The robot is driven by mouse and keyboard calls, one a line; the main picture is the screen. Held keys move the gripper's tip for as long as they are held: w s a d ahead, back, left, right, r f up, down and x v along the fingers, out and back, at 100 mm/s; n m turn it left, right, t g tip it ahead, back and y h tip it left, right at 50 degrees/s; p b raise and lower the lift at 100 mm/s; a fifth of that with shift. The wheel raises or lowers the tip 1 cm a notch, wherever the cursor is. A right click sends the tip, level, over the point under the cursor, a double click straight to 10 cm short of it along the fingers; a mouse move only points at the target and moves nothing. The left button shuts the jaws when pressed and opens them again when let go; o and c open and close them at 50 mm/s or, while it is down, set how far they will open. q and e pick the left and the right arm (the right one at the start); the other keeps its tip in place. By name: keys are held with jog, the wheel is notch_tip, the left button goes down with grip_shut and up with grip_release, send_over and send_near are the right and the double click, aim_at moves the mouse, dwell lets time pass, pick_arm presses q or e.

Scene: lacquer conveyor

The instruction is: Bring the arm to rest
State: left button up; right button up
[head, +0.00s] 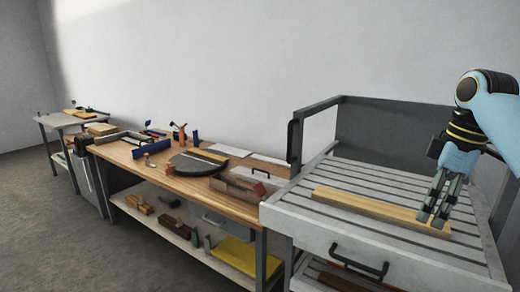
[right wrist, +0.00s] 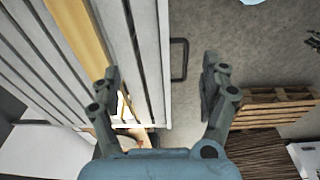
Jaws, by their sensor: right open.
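My right gripper (head: 433,219) hangs from the light blue arm at the right of the head view, fingers pointing down. It appears over the slatted grey cart top (head: 300,212), by the right end of a long wooden bar (head: 370,208). The wooden bar (right wrist: 80,35) lies on the slats to the left of the fingers there. My left gripper is in neither view.
The cart has a front handle (head: 358,262), also seen in the right wrist view (right wrist: 179,60), and a raised back panel. A long wooden workbench (head: 135,167) with tools and a round dark plate (head: 197,163) stands to the left. A pallet (right wrist: 270,108) lies on the floor.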

jog(key=s+a+f+m+t+h, duration=0.1)
jog(key=s+a+f+m, duration=0.3)
jog(key=s+f, duration=0.8)
jog(key=s+a+r+m+t+h, duration=0.15)
jog(key=s+m, duration=0.45)
jog(key=s, duration=1.2)
notch_tip(320, 180, down, 42)
jog(key=s+d+g+b, duration=0.1)
jog(key=s+d+b, duration=0.15)
jog(key=b, duration=1.25)
pick_arm(q)
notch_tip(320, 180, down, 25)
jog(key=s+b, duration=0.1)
jog(key=b, duration=0.8)
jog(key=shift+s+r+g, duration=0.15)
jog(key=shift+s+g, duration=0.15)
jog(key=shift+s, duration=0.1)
pick_arm(e)
jog(key=s+f+g, duration=0.1)
jog(key=s+f, duration=0.8)
jog(key=f, duration=0.3)
jog(key=s+f, duration=0.8)
jog(key=f, duration=0.4)
jog(key=shift+s+d+f+g, duration=0.2)
jog(key=shift+s+f+g, duration=0.1)
jog(key=shift+s+g, duration=0.1)
